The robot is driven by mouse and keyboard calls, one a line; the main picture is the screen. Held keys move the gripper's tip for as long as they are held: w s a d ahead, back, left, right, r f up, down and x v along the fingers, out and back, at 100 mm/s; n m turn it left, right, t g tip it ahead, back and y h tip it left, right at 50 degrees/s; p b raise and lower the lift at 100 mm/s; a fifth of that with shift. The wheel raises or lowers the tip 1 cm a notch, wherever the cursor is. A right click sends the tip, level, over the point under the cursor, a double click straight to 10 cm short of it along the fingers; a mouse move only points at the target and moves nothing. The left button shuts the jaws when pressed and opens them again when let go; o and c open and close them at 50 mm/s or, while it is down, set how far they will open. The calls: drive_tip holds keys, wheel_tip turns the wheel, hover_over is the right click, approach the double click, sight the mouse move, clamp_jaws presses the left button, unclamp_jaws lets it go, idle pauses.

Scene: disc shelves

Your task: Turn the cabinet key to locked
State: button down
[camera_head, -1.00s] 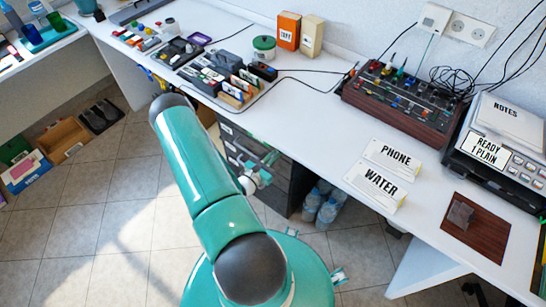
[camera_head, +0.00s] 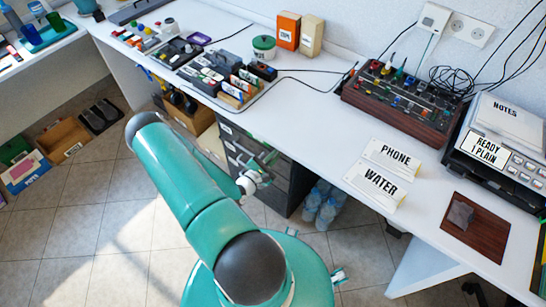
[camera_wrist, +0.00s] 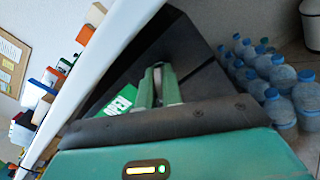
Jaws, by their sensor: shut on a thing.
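The dark grey drawer cabinet (camera_head: 290,188) stands under the white desk; its dark front also fills the middle of the wrist view (camera_wrist: 205,80). My gripper (camera_head: 265,160) is at the upper part of the cabinet front. In the wrist view the green fingers (camera_wrist: 158,82) are close together against the cabinet, shut on the key. The key itself is almost wholly hidden between the fingertips, so its angle cannot be told. A green label with white letters (camera_wrist: 122,102) shows beside the fingers.
Several blue-capped water bottles (camera_head: 323,203) stand on the floor right of the cabinet. The desk (camera_head: 310,105) overhangs the cabinet and carries a tray of small items and a control box (camera_head: 405,100). Open boxes (camera_head: 62,140) lie on the floor at left. The tiled floor between is clear.

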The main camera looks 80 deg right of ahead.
drive_tip(key=m, duration=1.1)
drive_tip(key=shift+f+m, duration=0.15)
drive_tip(key=shift+m, duration=0.15)
drive_tip(key=shift+a, duration=0.1)
idle(0.3)
drive_tip(key=c, duration=1.6)
unclamp_jaws()
drive_tip(key=shift+o, duration=0.2)
drive_tip(key=v, duration=1.3)
drive_tip(key=shift+w+a, duration=0.15)
drive_tip(key=shift+a, duration=0.15)
